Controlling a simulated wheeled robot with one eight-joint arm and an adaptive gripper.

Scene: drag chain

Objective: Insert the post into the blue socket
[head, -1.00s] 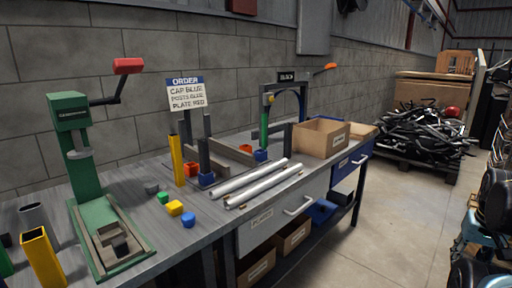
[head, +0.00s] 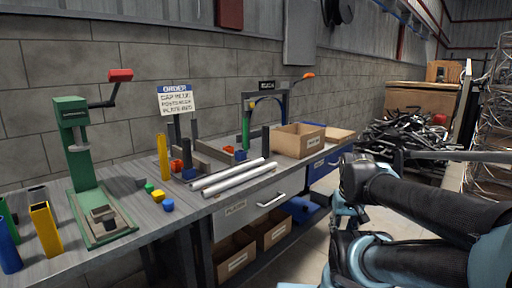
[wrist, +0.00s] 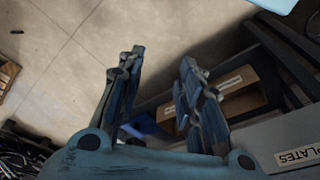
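A blue socket-like piece (head: 189,174) sits on the bench at the foot of a dark upright, beside a red-orange piece. A second blue piece (head: 240,154) lies farther right below a green post (head: 245,133). A yellow post (head: 163,157) stands upright left of the first blue piece. A blue post (head: 9,252) and a yellow hollow post (head: 46,229) stand at the bench's near left. My gripper (wrist: 160,88) shows in the wrist view with fingers apart and nothing between them, over the floor beside the bench. In the head view I cannot make out its fingers.
A green lever press (head: 82,170) stands on the left. Small coloured blocks (head: 158,195) and silver tubes (head: 238,180) lie on the bench. An open cardboard box (head: 298,141) is at its right end. Drawers and boxes (head: 235,257) are below. A "PLATES" drawer (wrist: 298,153) is near my gripper.

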